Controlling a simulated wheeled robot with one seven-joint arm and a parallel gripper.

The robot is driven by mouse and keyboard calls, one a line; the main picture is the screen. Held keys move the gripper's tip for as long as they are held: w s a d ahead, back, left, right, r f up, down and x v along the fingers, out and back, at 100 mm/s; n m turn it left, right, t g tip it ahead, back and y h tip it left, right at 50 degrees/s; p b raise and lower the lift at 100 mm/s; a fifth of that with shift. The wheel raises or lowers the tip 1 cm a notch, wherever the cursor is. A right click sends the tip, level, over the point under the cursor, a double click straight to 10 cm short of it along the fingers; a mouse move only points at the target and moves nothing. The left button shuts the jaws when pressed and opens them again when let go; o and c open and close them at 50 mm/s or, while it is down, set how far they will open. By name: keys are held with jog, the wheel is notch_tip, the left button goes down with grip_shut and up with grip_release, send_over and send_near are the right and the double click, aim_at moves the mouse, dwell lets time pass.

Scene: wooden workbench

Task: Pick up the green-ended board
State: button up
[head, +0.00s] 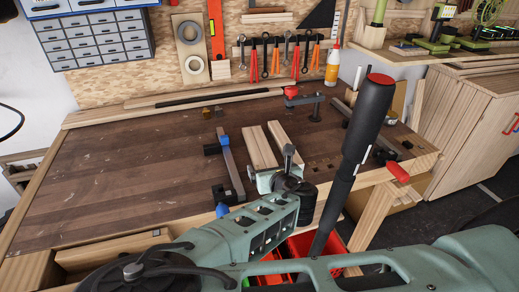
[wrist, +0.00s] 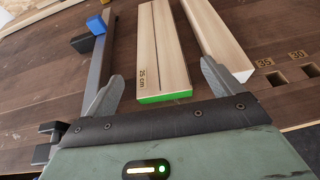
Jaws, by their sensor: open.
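The green-ended board (wrist: 160,45) is a pale wooden plank lying on the bench, marked "25 cm" by its bright green near end. In the head view it is the left plank (head: 257,146) of two, its green end not visible. My gripper (wrist: 162,76) is open and empty at the board's near end, one fingertip left of the board and the other on its right side, by the second plank. The head view shows my gripper (head: 277,168) just in front of the planks, partly hidden by my arm. I cannot tell its height above the bench.
A white-ended plank (wrist: 215,35) lies close on the right. A grey bar clamp with blue ends (head: 231,165) lies on the left. The left of the workbench (head: 120,165) is clear.

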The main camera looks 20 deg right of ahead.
aim_at(265, 161)
jog(key=shift+p+x, duration=0.45)
jog(key=shift+x, duration=2.15)
jog(key=c, duration=1.2)
